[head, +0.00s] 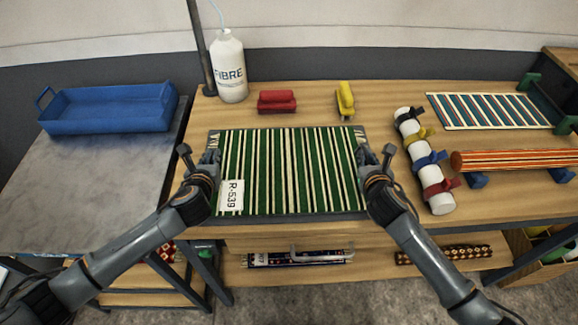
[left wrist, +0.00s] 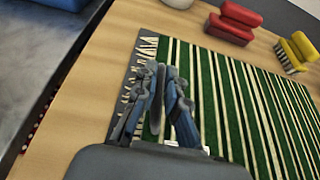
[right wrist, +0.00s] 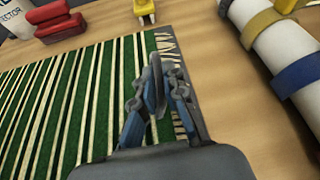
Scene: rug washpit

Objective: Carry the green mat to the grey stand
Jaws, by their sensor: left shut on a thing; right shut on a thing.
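The green mat (head: 290,172) has cream and dark stripes, fringed ends and a white tag reading R-539. It lies flat over a dark grey board (head: 300,216) on the wooden bench. My left gripper (head: 212,165) is shut on the mat's left end, and it also shows in the left wrist view (left wrist: 160,85). My right gripper (head: 372,163) is shut on the right end, and it also shows in the right wrist view (right wrist: 158,75). The fingertips' exact grip is partly hidden. The grey stand (head: 85,195), a grey-topped table, stands left of the bench.
A blue tray (head: 110,110) sits at the back of the grey stand. Behind the mat are a white FIBRE bottle (head: 229,68), a red brush (head: 277,101) and a yellow brush (head: 345,98). A white roll with straps (head: 425,165) lies to the right. The stand's front is clear.

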